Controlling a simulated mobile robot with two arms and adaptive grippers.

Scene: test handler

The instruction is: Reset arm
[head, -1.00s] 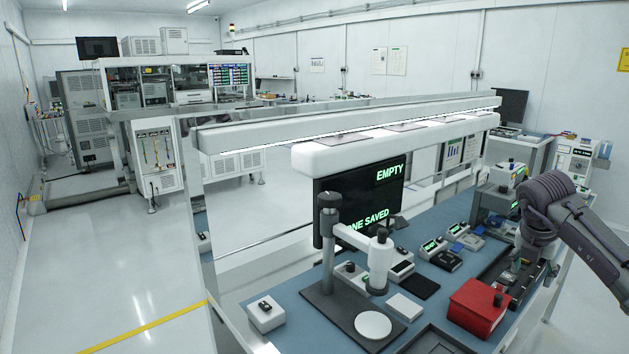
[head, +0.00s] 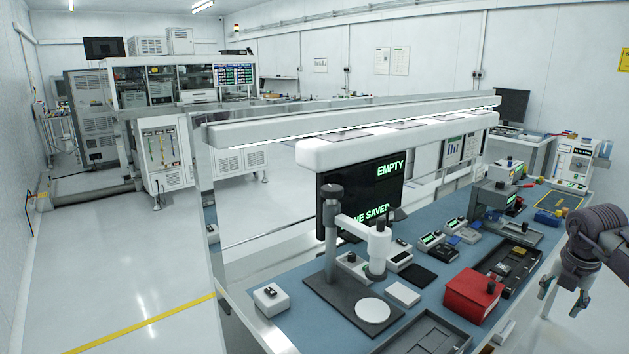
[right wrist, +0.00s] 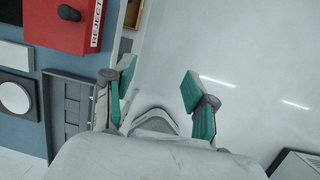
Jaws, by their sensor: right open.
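My right arm comes in from the right edge of the head view. Its right gripper (head: 563,296) hangs off the bench's near right side, beside the red box and apart from it. In the right wrist view the gripper (right wrist: 158,80) is open, with its two teal-padded fingers well apart. Only bare pale floor shows between them, so it is empty. My left arm and left gripper are not in view.
The blue-topped bench (head: 285,325) carries a red REJECT box (head: 470,296), a dark tray (head: 425,335), a microscope-like stand (head: 333,215) and several small devices. A screen (head: 335,190) reads EMPTY. The floor (head: 110,270) at left is clear.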

